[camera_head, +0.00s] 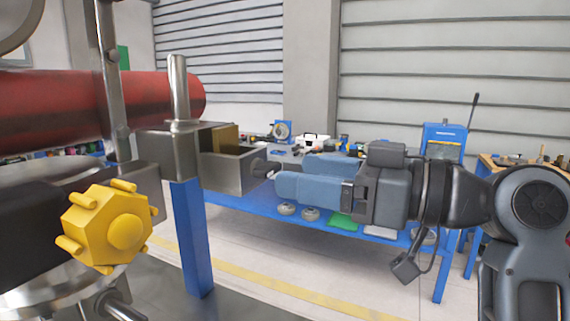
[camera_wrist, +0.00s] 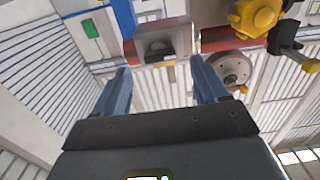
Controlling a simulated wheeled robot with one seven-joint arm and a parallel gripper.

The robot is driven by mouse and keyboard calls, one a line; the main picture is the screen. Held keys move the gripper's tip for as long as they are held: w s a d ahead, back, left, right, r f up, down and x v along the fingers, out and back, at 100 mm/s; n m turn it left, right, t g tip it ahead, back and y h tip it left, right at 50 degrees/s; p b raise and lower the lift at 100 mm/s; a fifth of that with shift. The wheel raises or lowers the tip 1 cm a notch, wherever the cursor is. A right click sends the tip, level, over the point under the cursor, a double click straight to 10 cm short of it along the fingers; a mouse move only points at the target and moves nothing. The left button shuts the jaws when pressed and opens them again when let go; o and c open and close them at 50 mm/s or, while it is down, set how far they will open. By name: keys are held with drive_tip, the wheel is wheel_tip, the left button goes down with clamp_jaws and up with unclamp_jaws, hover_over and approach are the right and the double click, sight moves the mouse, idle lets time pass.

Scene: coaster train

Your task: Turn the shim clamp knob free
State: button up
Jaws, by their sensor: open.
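A grey metal clamp block (camera_head: 225,172) is fixed by the red cylinder in the head view, with a brass-coloured piece (camera_head: 226,139) in its top. In the wrist view, the clamp block (camera_wrist: 160,40) lies ahead between the spread fingers (camera_wrist: 160,63).
A large yellow pegged knob (camera_head: 110,228) is at the left, near the red cylinder (camera_head: 120,100). A vertical steel rod (camera_head: 178,88) rises above the block. A blue workbench (camera_head: 250,207) with tools stands behind. A round grey disc (camera_wrist: 230,70) sits right of the fingers in the wrist view.

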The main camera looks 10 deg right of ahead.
sight(275, 170)
drive_tip(key=shift+p+x, duration=0.3)
drive_tip(key=shift+x, duration=1.5)
drive_tip(key=shift+c, duration=0.4)
drive_tip(key=c, duration=1)
drive_tip(key=shift+f+b, duration=0.1)
drive_tip(key=shift+b, duration=0.35)
drive_tip(key=shift+s+f+n+b, duration=0.1)
drive_tip(key=shift+n+b, duration=8.8)
drive_tip(key=shift+b, duration=1.55)
drive_tip(key=shift+a+n, duration=0.1)
drive_tip(key=shift+n, duration=0.2)
